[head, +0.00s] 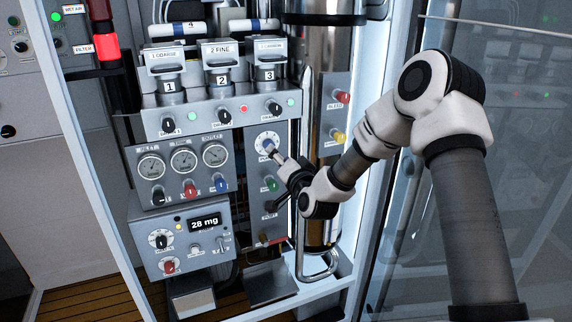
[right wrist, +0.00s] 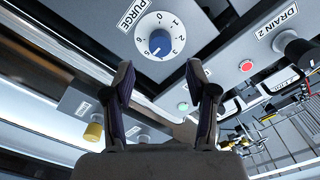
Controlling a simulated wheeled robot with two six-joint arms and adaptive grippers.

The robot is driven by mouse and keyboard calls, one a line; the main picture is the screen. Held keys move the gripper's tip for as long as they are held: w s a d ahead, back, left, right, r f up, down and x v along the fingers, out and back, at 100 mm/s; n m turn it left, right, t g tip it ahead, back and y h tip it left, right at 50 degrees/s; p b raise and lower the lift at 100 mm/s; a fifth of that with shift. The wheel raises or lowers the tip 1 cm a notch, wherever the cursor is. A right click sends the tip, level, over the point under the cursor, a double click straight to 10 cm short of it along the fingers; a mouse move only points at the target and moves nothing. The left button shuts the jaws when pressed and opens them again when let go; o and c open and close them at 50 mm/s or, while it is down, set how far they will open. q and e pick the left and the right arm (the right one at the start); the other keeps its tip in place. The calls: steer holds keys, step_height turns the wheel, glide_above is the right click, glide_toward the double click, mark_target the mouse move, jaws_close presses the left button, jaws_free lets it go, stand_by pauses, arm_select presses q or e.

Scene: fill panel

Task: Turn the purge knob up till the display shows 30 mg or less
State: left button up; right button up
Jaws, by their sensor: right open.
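The display (head: 204,223) on the lower left panel box reads 28 mg. The purge knob (head: 267,145) is a round white dial with a blue centre on the grey panel. In the right wrist view the purge knob (right wrist: 160,38) shows its PURGE label and numbers around the rim; its exact setting is hard to read. My right gripper (head: 277,157) is just below and in front of the knob. In the right wrist view its two dark fingers (right wrist: 160,78) are spread, with nothing between them, apart from the dial. My left gripper is not in view.
A green knob (head: 270,184) sits below the purge knob. Red (head: 341,97) and yellow (head: 338,137) knobs are to the right. Three gauges (head: 183,160) and a row of drain knobs (head: 225,116) are nearby. A shiny metal column (head: 322,80) stands behind my right arm.

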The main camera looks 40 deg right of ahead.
steer(key=v, duration=0.5)
steer(key=shift+s, duration=0.2)
steer(key=shift+f, duration=0.1)
steer(key=s+a+f+n+g+y, duration=0.1)
steer(key=s+a+f+n+g, duration=0.2)
steer(key=f, duration=0.7)
steer(key=s+a+f+n+g+y, duration=0.1)
steer(key=s+a+f+g+y, duration=0.1)
steer(key=s+a+f, duration=0.6)
steer(key=s+a+f+n+g+y, duration=0.1)
steer(key=a+f+n+g, duration=0.15)
steer(key=f, duration=0.85)
steer(key=s+a+f+n+g, duration=0.2)
steer(key=s+f+g, duration=0.2)
steer(key=s, duration=0.7)
steer(key=s+a+f+n+g, duration=0.1)
steer(key=s+f+n+g, duration=0.2)
steer(key=s, duration=0.9)
step_height(320, 180, down, 2)
steer(key=g, duration=0.3)
steer(key=shift+a+f+y, duration=0.15)
steer(key=shift+a+y, duration=0.15)
steer(key=shift+a, duration=0.1)
